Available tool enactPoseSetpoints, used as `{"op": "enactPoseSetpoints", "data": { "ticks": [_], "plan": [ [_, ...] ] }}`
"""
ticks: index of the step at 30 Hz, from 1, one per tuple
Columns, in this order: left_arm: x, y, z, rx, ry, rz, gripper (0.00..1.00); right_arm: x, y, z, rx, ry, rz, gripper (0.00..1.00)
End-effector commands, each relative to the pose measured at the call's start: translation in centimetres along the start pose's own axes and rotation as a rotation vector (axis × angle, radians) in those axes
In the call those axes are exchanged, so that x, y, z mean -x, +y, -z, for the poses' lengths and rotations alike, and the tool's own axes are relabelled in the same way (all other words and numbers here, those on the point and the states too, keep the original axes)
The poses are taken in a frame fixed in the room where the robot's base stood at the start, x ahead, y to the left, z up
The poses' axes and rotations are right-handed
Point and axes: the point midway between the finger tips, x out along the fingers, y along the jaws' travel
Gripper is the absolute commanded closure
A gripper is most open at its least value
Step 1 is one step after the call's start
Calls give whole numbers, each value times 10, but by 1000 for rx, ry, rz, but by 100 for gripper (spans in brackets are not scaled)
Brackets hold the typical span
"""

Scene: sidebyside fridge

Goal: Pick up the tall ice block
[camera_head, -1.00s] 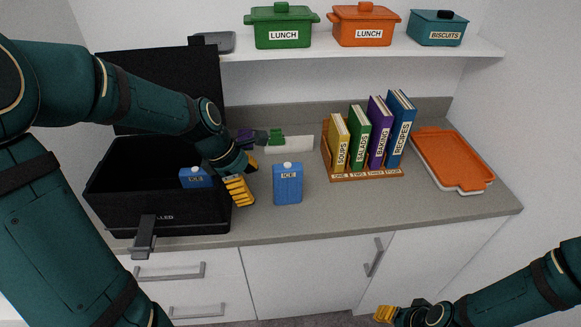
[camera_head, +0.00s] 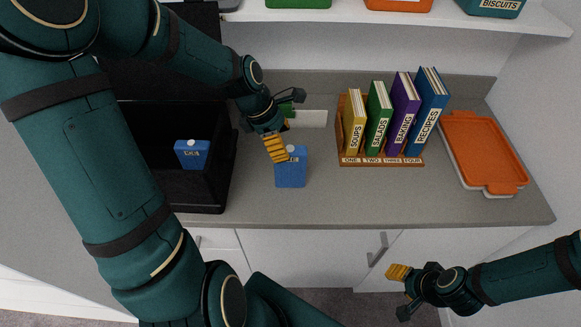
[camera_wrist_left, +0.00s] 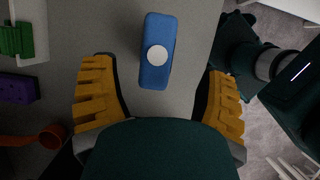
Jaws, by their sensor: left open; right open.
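A blue ice block (camera_head: 291,172) with a white round cap stands upright on the counter, right of the black cooler. Its upper left is partly hidden by my left gripper (camera_head: 276,147). In the left wrist view the same block (camera_wrist_left: 157,75) is seen from above, between and ahead of the open yellow fingers of the left gripper (camera_wrist_left: 160,70), with gaps on both sides. A second, shorter-looking blue ice block (camera_head: 192,155) is inside the black cooler (camera_head: 218,185). My right gripper (camera_head: 400,290) is open and empty, low in front of the cabinets.
A book rack (camera_head: 380,160) with several labelled books stands right of the block. An orange tray (camera_head: 485,152) lies farther right. A white board (camera_head: 311,119) with a green item lies behind the block. The counter (camera_head: 350,200) in front of the rack is clear.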

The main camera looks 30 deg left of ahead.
Motion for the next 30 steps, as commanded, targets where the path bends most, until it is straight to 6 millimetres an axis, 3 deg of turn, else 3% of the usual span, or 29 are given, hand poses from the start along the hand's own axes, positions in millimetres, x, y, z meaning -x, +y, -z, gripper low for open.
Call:
{"op": "enactPoseSetpoints", "data": {
  "ticks": [8,18,26,27,30],
  "plan": [
    [-21,0,0,0,-1,2,27,-2,1,0,0,0,-1,53],
    [-63,3,-1,-1,-1,1,27,-8,2,-1,0,0,-2,53],
    [-66,3,-1,-2,-1,-1,27,-7,2,-1,0,0,-2,53],
    [-66,3,-1,-2,-1,-1,29,-7,2,-1,0,0,-2,53],
    [-65,3,-1,-2,-1,-1,64,-7,2,-1,0,0,-2,53]
  ]
}}
